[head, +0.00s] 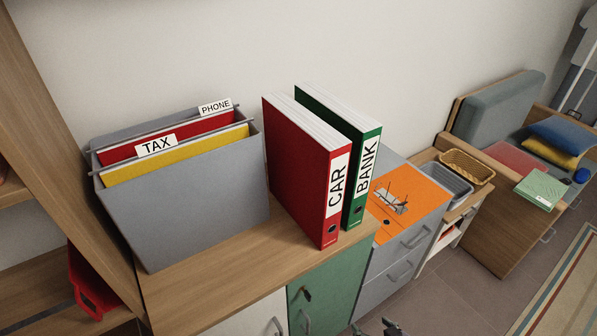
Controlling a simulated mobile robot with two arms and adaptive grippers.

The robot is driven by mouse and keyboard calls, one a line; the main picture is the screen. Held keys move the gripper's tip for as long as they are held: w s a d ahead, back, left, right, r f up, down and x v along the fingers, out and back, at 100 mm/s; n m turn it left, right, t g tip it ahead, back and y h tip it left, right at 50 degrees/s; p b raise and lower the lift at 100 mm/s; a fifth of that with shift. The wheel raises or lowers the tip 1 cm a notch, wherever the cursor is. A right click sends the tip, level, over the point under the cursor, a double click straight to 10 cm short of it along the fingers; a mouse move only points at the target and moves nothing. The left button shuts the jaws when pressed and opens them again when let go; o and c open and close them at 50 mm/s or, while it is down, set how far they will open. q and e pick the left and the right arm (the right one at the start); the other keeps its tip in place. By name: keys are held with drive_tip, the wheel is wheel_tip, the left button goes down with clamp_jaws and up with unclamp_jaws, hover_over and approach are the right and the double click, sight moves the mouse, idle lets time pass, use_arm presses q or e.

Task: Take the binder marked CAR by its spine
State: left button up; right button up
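The red binder marked CAR (312,172) stands upright on the wooden cabinet top in the head view. Its spine, with a white label and a dark finger hole near the bottom, faces forward and right. The green binder marked BANK (361,182) stands upright close beside it on the right. Only the dark fingertips of what looks like my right gripper (376,329) show at the bottom edge. They are apart, with nothing seen between them, well below the binders. My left gripper is not in view.
A grey file box (190,215) with TAX and PHONE tabs stands left of the CAR binder. The wooden cabinet top (225,275) is bare in front. A green cabinet door (335,275) with a key is below. An orange surface (412,200) with a small model lies right.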

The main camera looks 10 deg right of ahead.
drive_tip(key=w+r+t+y+b, duration=0.1)
drive_tip(key=w+r+t, duration=0.35)
drive_tip(key=r, duration=0.75)
drive_tip(key=n+t+y+b, duration=0.2)
drive_tip(key=n+t+y, duration=0.1)
drive_tip(key=y, duration=0.1)
approach(335, 207)
drive_tip(key=p+x, duration=0.5)
drive_tip(key=x, duration=0.6)
drive_tip(key=shift+a+r+p, duration=0.1)
drive_tip(key=shift+p, duration=0.25)
drive_tip(key=x, duration=0.2)
drive_tip(key=p+x, duration=0.1)
drive_tip(key=x, duration=0.1)
drive_tip(key=f+p+x, duration=0.1)
drive_tip(key=shift+w+a, duration=0.2)
drive_tip(key=shift+w, duration=0.2)
drive_tip(key=shift+r, duration=0.1)
drive_tip(key=shift+c, duration=0.6)
clamp_jaws()
